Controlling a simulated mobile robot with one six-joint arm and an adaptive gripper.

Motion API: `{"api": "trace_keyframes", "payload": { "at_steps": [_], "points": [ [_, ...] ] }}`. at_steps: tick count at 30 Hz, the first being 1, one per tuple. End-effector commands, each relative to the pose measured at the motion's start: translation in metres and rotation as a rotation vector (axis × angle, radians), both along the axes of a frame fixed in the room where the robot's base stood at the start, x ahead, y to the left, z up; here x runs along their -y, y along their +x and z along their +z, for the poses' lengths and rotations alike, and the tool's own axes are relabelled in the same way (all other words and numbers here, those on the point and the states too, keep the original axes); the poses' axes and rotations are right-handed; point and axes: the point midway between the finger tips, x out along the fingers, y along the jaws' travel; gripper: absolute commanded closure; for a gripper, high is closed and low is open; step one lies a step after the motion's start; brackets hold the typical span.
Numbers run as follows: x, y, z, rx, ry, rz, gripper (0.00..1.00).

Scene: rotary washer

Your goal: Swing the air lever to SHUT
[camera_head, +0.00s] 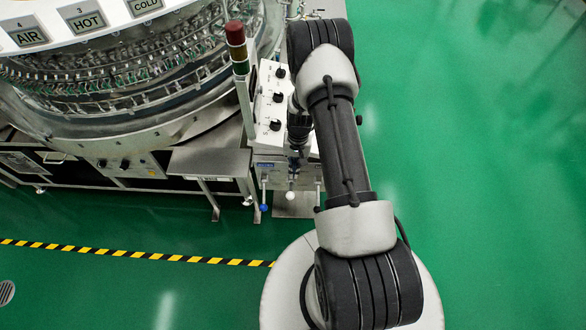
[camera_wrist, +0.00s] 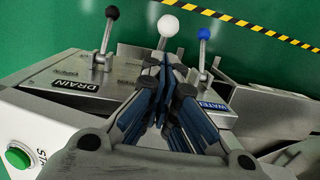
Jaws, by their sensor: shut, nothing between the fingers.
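In the wrist view a lever with a white knob (camera_wrist: 168,25) stands between a black-knobbed lever (camera_wrist: 112,12) beside the DRAIN label and a blue-knobbed lever (camera_wrist: 204,33) near the WATER label. The white-knobbed lever is likely the air lever; its own label and any SHUT mark are hidden behind my gripper. My gripper (camera_wrist: 160,68) is shut and empty, its tips just in front of the white lever's stem. I cannot tell whether they touch. In the head view the white knob (camera_head: 291,196) and blue knob (camera_head: 264,208) show at the cabinet's front, below my gripper.
A green button (camera_wrist: 18,157) sits on the panel at the wrist view's lower left. In the head view a signal tower (camera_head: 237,45) and a panel of black dials (camera_head: 272,100) stand left of my arm. The washer (camera_head: 130,80) fills the upper left. Green floor is open at right.

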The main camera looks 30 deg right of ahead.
Motion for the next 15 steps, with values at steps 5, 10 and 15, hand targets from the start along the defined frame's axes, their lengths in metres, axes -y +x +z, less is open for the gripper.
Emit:
{"api": "trace_keyframes", "payload": {
  "at_steps": [5,10,15],
  "points": [
    [-0.005,-0.004,-0.037,-0.002,0.000,0.001,1.00],
    [-0.008,-0.005,-0.060,-0.001,0.000,0.000,1.00],
    [-0.010,-0.006,-0.070,0.000,0.000,0.001,1.00]
  ]
}}
